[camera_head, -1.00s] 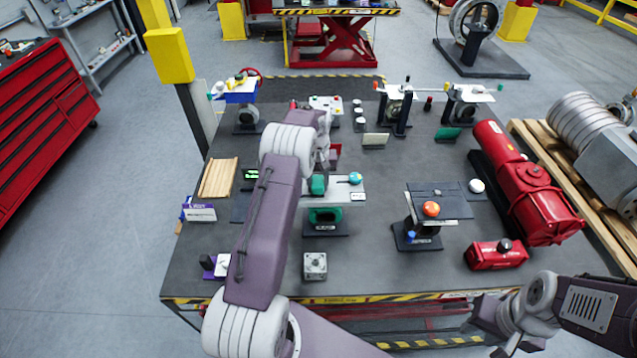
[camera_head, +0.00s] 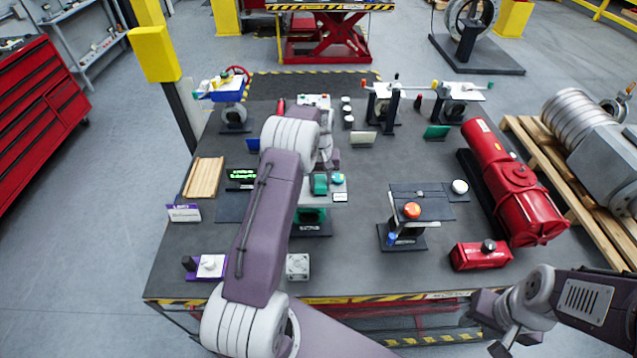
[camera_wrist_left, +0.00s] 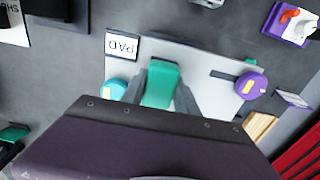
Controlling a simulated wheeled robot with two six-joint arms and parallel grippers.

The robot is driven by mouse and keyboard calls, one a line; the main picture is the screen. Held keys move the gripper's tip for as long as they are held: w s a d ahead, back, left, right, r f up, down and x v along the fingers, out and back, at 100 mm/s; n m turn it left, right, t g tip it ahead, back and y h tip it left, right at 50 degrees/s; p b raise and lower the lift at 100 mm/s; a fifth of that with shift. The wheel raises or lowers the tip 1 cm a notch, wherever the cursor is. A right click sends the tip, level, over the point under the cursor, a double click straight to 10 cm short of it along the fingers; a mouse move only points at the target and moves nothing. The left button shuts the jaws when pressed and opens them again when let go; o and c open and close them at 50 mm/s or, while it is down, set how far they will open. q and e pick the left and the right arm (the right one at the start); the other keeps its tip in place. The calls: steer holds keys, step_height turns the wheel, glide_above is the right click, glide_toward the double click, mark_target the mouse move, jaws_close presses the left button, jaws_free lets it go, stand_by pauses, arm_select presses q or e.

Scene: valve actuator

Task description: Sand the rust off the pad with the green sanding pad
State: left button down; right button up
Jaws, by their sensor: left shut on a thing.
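My left gripper (camera_wrist_left: 160,92) is shut on the green sanding pad (camera_wrist_left: 162,84), one grey finger on each side. It holds the pad over the pale plate (camera_wrist_left: 205,88); I cannot tell whether they touch. The plate carries a "PAD" label (camera_wrist_left: 122,46), a teal knob (camera_wrist_left: 112,91) left of the gripper and a purple knob (camera_wrist_left: 250,87) to the right. In the head view the green pad (camera_head: 320,184) is just left of the teal knob (camera_head: 338,178). No rust is clearly visible. My right arm is folded at lower right; its gripper (camera_head: 503,343) is unclear.
An orange-knobbed stand (camera_head: 407,236) is right of the plate. A small grey box (camera_head: 298,266) and a white-topped purple fixture (camera_head: 209,266) are near the front. Red machinery (camera_head: 513,190) lines the right side.

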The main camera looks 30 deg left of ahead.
arm_select(q)
steer(key=shift+w+d+r, duration=0.1)
steer(key=shift+r, duration=0.45)
steer(key=shift+w+d+r, duration=0.1)
steer(key=shift+r, duration=0.45)
steer(key=shift+d+r+p, duration=0.1)
steer(key=shift+r+p, duration=0.25)
steer(key=shift+p, duration=0.15)
steer(key=shift+s+a+r+p, duration=0.25)
steer(key=shift+r+p, duration=0.2)
steer(key=shift+r, duration=0.15)
steer(key=shift+s+a+r+p, duration=0.15)
steer(key=shift+a+r+p, duration=0.1)
steer(key=shift+r+p, duration=0.25)
steer(key=shift+r, duration=0.5)
steer(key=shift+w+d+r+p, duration=0.15)
steer(key=shift+r+p, duration=0.3)
steer(key=shift+r, duration=0.05)
steer(key=shift+w+d+r+p, duration=0.15)
steer(key=shift+r+p, duration=0.25)
steer(key=shift+r, duration=0.05)
steer(key=shift+s+a, duration=0.2)
steer(key=shift+w, duration=0.1)
